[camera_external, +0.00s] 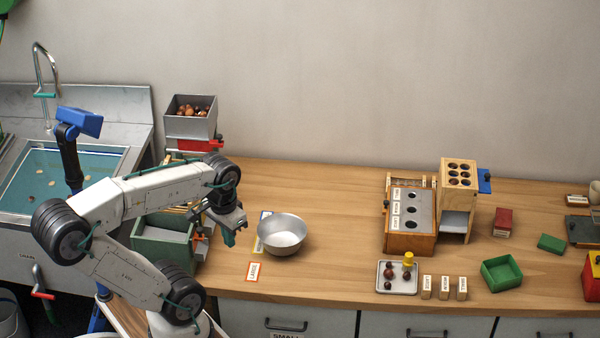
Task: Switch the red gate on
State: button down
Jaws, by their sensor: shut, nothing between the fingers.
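A grey hopper (181,128) filled with brown chestnuts (192,109) stands at the back left of the counter. A red gate (195,145) sits under it, with a dark knob at its right end. I cannot tell from this view whether the gate is on or off. My gripper (229,239) is shut and empty, pointing down, with teal fingertips. It is in front of and below the red gate, apart from it, just left of the metal bowl (283,240).
A green bin (160,252) stands left of my gripper, partly behind my arm. The sink (60,175) is at far left. A wooden sorter (410,243) and a small tray (383,288) stand right. The counter between bowl and sorter is clear.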

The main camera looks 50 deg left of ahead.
jog(key=w+a+n+h, duration=0.1)
jog(key=w+a+n, duration=0.4)
jog(key=a, duration=0.4)
jog(key=n+t+y, duration=0.4)
jog(key=n+t, duration=0.2)
jog(key=n, duration=0.1)
send_near(211, 134)
jog(key=s+r, duration=0.2)
jog(key=s, duration=0.1)
jog(key=s+d+r, duration=0.1)
jog(key=s, duration=0.1)
jog(key=shift+r, duration=0.1)
jog(key=shift+w+h, duration=0.1)
jog(key=shift+h, duration=0.2)
jog(key=x, duration=1)
jog(key=shift+f, duration=0.3)
jog(key=shift+w+d+f, duration=0.1)
jog(key=shift+w+d, duration=0.15)
jog(key=shift+w, duration=0.3)
jog(key=shift+w+d, duration=0.25)
jog(key=shift+w, duration=0.35)
jog(key=shift+w+d+f, duration=0.1)
jog(key=shift+w+d, duration=0.05)
jog(key=shift+w, duration=0.4)
